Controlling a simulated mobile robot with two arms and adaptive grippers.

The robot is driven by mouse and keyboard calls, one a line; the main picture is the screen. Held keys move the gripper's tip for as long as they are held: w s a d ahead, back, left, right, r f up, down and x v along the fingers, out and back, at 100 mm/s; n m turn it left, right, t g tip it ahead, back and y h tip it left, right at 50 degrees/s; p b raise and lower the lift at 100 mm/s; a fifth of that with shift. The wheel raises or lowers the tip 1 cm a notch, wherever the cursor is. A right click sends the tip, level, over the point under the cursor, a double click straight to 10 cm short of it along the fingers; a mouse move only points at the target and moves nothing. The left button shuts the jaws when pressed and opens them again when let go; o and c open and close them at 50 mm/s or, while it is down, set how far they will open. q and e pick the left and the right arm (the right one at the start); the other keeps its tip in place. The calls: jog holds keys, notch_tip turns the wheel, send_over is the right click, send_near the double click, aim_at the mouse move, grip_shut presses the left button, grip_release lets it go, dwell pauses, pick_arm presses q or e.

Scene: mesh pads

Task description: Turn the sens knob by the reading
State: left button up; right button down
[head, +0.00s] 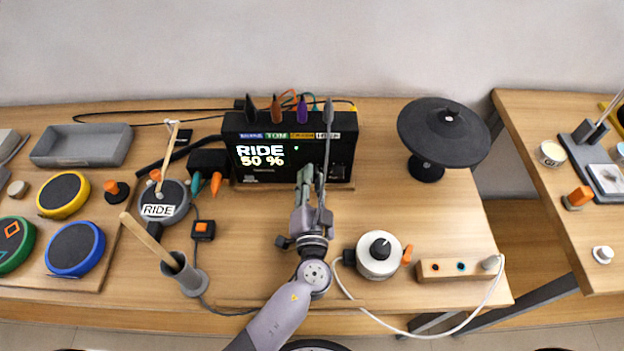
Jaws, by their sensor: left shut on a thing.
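The black drum module (345,150) stands at the back of the table. Its lit screen (262,154) reads "RIDE 50 %". My left gripper (311,178) reaches the right part of the module's front face. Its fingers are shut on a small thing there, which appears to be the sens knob. The fingers hide the knob, so its pointer and marks cannot be read. My right gripper is not in view.
A pad labelled RIDE (172,196) and a grey cup with a stick (188,275) stand left of my arm. A white round unit with a black knob (380,247) and a wooden block (455,269) stand right. A black cymbal pad (444,130) is at the back right.

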pick_arm(q)
grip_shut()
jog(key=shift+m, duration=0.3)
jog(key=shift+f+m+b, duration=0.1)
jog(key=shift+m+b, duration=0.7)
jog(key=shift+m, duration=0.1)
jog(key=m+b, duration=0.1)
jog(key=m, duration=0.1)
jog(key=shift+m, duration=0.3)
jog(key=m, duration=0.2)
jog(key=shift+m, duration=2.3)
jog(key=o, duration=0.7)
grip_release()
